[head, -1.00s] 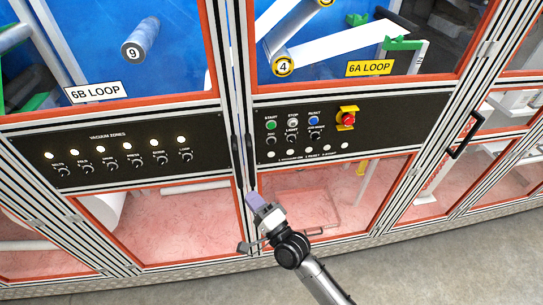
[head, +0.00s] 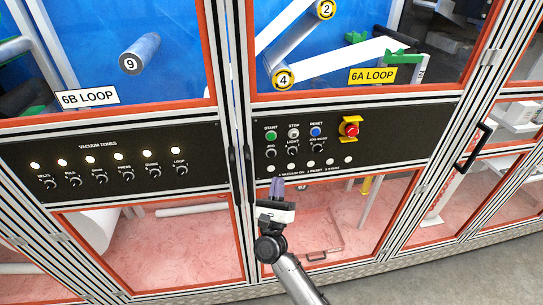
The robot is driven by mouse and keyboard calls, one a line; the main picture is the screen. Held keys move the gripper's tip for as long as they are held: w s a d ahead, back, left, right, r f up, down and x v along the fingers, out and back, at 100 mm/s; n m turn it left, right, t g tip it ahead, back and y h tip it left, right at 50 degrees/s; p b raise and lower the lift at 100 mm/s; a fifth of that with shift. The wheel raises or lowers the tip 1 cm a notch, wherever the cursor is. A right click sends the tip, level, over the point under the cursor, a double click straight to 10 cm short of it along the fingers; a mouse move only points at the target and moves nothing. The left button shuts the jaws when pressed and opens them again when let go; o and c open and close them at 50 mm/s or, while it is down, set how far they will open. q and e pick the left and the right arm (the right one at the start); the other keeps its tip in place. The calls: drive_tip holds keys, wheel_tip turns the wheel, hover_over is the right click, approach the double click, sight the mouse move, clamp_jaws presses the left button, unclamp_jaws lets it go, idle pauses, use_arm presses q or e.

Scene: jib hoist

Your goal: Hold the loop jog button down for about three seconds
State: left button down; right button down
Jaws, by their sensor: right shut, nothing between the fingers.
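The 6A LOOP control panel (head: 400,135) is a black strip on the right. Its JOG control (head: 271,154) is a small dark knob or button below the green START button (head: 271,135). My right gripper (head: 276,183) is shut and empty. In the picture, its fingertips lie below the JOG control, by the lower edge of the panel. I cannot tell how far they are from the panel surface; no touch on the JOG control shows. My left gripper is not in view.
Near JOG are the STOP (head: 293,132) and RESET (head: 315,131) buttons, LIGHT (head: 292,151) and JOG MODE (head: 317,148) knobs, and a row of pale lamps. A red emergency stop (head: 350,130) stands right of them. A black door handle (head: 473,146) sticks out farther right.

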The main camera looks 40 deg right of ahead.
sight(271, 155)
drive_tip(key=shift+w, duration=0.1)
drive_tip(key=w+d+b, duration=0.1)
drive_tip(key=w, duration=0.1)
drive_tip(key=w+d+b, duration=0.1)
drive_tip(key=w+d, duration=0.1)
drive_tip(key=w, duration=0.1)
drive_tip(key=w+d+b, duration=0.1)
drive_tip(key=w+b, duration=0.1)
drive_tip(key=shift+w+d, duration=0.15)
drive_tip(key=shift+w, duration=0.15)
idle(0.5)
idle(0.7)
idle(0.7)
